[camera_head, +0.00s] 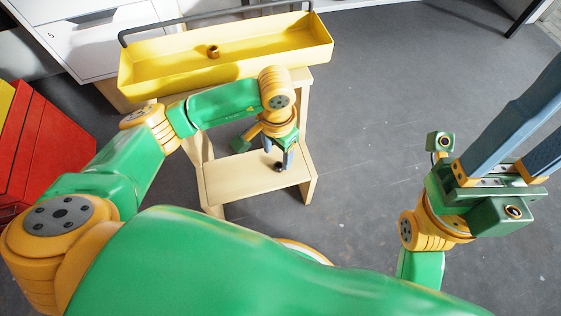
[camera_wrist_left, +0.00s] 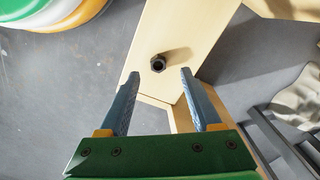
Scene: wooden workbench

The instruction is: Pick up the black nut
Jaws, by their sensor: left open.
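The black nut (camera_head: 278,167) rests on the low wooden step of the bench; in the left wrist view the nut (camera_wrist_left: 158,63) is a small dark ring lying on the pale board. My left gripper (camera_head: 279,155) points down over it, open. In the left wrist view its two blue fingertips (camera_wrist_left: 160,73) are apart, with the nut just beyond the gap between them and nothing held. My right gripper (camera_head: 548,103) is at the right, its blue fingers spread and empty, pointing up and away from the bench.
A yellow tray (camera_head: 300,52) with a dark handle stands on the upper board, holding a brown nut (camera_head: 213,52). A red box (camera_head: 45,140) is at the left and a white cabinet (camera_head: 92,42) behind. The grey floor (camera_head: 400,90) is clear between bench and right arm.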

